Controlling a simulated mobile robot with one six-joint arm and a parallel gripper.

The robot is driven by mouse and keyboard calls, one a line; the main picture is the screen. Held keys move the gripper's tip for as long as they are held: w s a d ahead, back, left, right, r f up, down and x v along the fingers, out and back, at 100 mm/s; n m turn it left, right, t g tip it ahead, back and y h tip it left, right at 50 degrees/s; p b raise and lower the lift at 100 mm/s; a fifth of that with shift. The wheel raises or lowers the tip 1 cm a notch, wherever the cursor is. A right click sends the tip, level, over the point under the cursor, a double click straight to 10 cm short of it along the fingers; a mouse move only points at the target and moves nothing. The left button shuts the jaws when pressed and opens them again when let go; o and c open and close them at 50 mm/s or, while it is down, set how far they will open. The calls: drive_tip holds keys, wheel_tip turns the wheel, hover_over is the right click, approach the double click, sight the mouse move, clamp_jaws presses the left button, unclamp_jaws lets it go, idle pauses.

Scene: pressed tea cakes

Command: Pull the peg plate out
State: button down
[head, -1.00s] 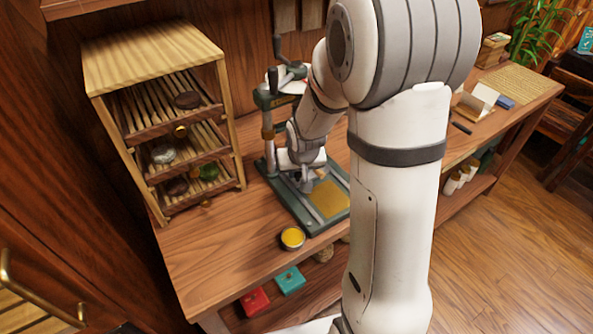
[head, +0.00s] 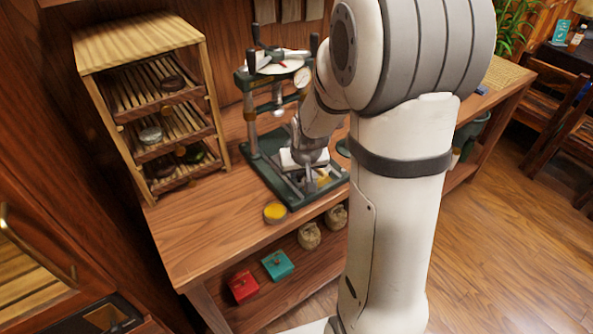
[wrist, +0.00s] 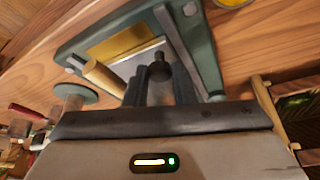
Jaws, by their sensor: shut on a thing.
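The peg plate (wrist: 146,64) shows in the wrist view as a grey metal plate in the green base of the press, with a dark round-topped peg (wrist: 159,70) standing on it. My gripper (wrist: 160,85) is shut on this peg, one dark finger on each side. In the head view my gripper (head: 311,182) is low over the press base, and my arm and wrist hide most of the plate. The green press (head: 247,120) stands on the wooden bench, its gauge and handles above my gripper.
A brass-coloured panel (wrist: 118,42) and a wooden handle (wrist: 103,77) lie close to my fingers. A yellow-filled tin (head: 275,212) stands before the press. A slatted rack (head: 140,45) with tea cakes stands left. Bare bench lies between rack and press.

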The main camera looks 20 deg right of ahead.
drive_tip(key=shift+w+r, duration=0.1)
drive_tip(key=c, duration=1.5)
unclamp_jaws()
drive_tip(key=shift+d, duration=0.1)
drive_tip(key=v, duration=0.7)
drive_tip(key=shift+r, duration=0.3)
